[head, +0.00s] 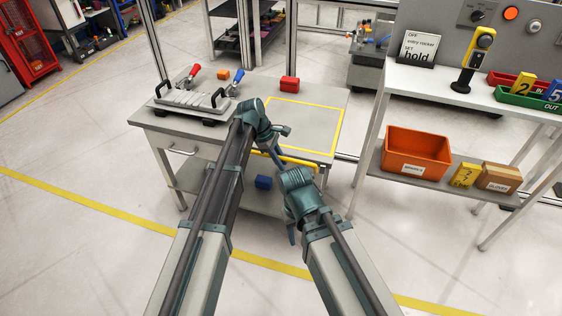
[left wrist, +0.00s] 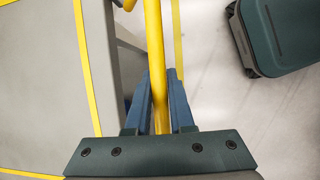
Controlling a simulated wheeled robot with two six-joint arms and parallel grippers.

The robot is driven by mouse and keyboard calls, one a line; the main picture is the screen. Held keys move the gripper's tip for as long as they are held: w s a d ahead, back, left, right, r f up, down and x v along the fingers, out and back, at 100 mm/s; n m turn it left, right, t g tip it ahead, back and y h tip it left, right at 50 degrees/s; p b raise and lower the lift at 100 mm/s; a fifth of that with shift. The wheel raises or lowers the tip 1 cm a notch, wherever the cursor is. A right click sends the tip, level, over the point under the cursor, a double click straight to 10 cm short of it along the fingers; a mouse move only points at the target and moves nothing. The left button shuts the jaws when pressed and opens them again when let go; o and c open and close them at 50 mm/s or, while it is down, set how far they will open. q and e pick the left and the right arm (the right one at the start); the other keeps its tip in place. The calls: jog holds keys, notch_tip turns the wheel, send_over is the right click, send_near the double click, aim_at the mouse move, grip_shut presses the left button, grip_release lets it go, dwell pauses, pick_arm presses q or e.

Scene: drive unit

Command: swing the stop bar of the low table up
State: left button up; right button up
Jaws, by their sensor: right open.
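The low table (head: 225,140) stands ahead, with the yellow stop bar (head: 300,161) lying along its front edge at tabletop height. In the left wrist view the bar (left wrist: 155,60) runs between the two blue fingers of my left gripper (left wrist: 160,95). Both fingers lie close against its sides, with no clear gap. In the head view my left gripper (head: 277,156) is at the bar's left part, and its wrist hides some of the bar. My right gripper (head: 291,234) is open and empty, pointing down in front of the table, apart from the bar.
A yellow-outlined area (head: 305,122) on the tabletop is empty. A fixture with black handles (head: 190,101) and a red block (head: 289,84) stand on the table. A blue block (head: 263,182) is on its lower shelf. A shelf unit with an orange bin (head: 417,152) stands right.

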pick_arm(q)
jog(key=o, duration=0.4)
jog(key=shift+s+a+r, duration=0.1)
jog(key=shift+s+r, duration=0.05)
jog(key=shift+s, duration=0.05)
jog(key=shift+w, duration=0.1)
jog(key=shift+a+r+p, duration=0.1)
jog(key=shift+r+p, duration=0.3)
jog(key=shift+p, duration=0.05)
jog(key=p+v, duration=1.1)
jog(key=v, duration=0.1)
jog(key=shift+a+r+p, duration=0.2)
jog(key=shift+r+p, duration=0.15)
jog(key=shift+r, duration=0.05)
